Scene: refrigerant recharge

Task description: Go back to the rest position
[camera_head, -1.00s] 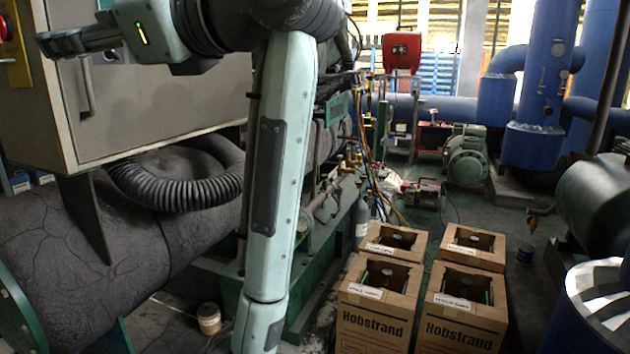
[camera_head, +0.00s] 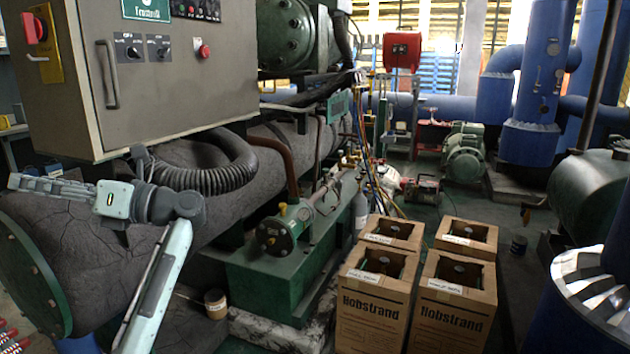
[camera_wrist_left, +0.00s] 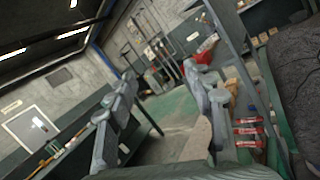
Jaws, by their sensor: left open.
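My left gripper (camera_head: 45,186) is low at the left of the head view, in front of the dark cracked insulated vessel (camera_head: 195,225) and below the grey control cabinet (camera_head: 165,85). Its fingers point left. In the left wrist view, the two fingers of the gripper (camera_wrist_left: 165,95) stand well apart with nothing between them. My right gripper does not show in either view.
Several Hobstrand cardboard boxes (camera_head: 370,305) stand on the floor at the lower right. A small tin (camera_head: 215,304) stands near the green machine base (camera_head: 265,285). Blue pipes and tanks (camera_head: 535,95) line the right. A black corrugated hose (camera_head: 205,178) hangs under the cabinet.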

